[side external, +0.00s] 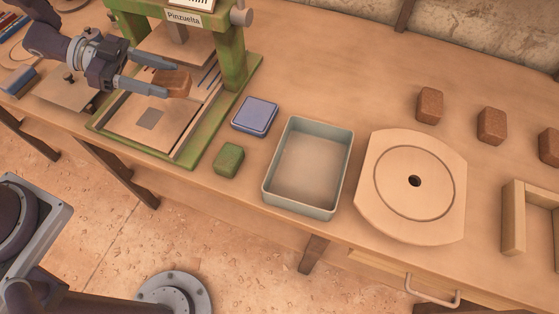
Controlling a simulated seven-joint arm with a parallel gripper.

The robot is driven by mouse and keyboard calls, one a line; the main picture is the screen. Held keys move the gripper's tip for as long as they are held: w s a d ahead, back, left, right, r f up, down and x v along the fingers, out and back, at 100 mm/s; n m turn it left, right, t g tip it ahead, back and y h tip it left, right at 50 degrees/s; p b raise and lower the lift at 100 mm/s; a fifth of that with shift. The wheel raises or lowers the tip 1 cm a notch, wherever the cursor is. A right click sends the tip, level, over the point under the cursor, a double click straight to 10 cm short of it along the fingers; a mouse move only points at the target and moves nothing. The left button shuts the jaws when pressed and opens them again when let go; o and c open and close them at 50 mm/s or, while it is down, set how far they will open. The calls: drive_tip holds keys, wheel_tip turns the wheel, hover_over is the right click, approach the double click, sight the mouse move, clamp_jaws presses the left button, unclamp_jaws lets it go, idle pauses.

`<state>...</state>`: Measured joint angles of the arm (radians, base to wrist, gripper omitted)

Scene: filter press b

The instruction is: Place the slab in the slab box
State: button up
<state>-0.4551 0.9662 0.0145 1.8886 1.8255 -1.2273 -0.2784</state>
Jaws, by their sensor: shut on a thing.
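My gripper (175,80) is at the upper left, with its fingers shut on a brown block-like slab (177,85). It holds the slab over the bed of the green press (238,85), below the upper plate. Whether the slab is clear of everything beneath it is hard to tell. A pale grey-green open box (268,190), which looks like the slab box, stands on the bench to the right of the press. It is empty. My gripper is well to the left of this box.
A blue-lidded square container (255,117) and a green block (229,160) lie between press and box. A round-grooved wooden board (413,215) is right of the box. Several brown blocks (430,105) and a wooden frame (514,220) are farther right. The press uprights flank the slab.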

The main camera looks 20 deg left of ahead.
drive_tip(key=shift+m+g, duration=0.9)
drive_tip(key=w+d, duration=0.1)
drive_tip(key=d, duration=0.9)
drive_tip(key=w+d, duration=0.1)
drive_tip(key=d, duration=0.5)
drive_tip(key=shift+w+r, duration=0.2)
drive_tip(key=shift+w, duration=0.1)
clamp_jaws()
unclamp_jaws()
drive_tip(key=s+d+m+g, duration=0.1)
drive_tip(key=s+d, duration=0.3)
drive_tip(key=d, duration=1.2)
drive_tip(key=shift+r+h, duration=0.4)
hover_over(299, 169)
wheel_tip(299, 169, down, 10)
drive_tip(key=shift+s+r, duration=0.1)
drive_tip(key=shift+r, duration=0.15)
drive_tip(key=shift+f, duration=0.1)
drive_tip(key=shift+f, duration=0.35)
drive_tip(key=shift+f, duration=0.25)
drive_tip(key=o, duration=1.7)
drive_tip(key=shift+c, duration=0.2)
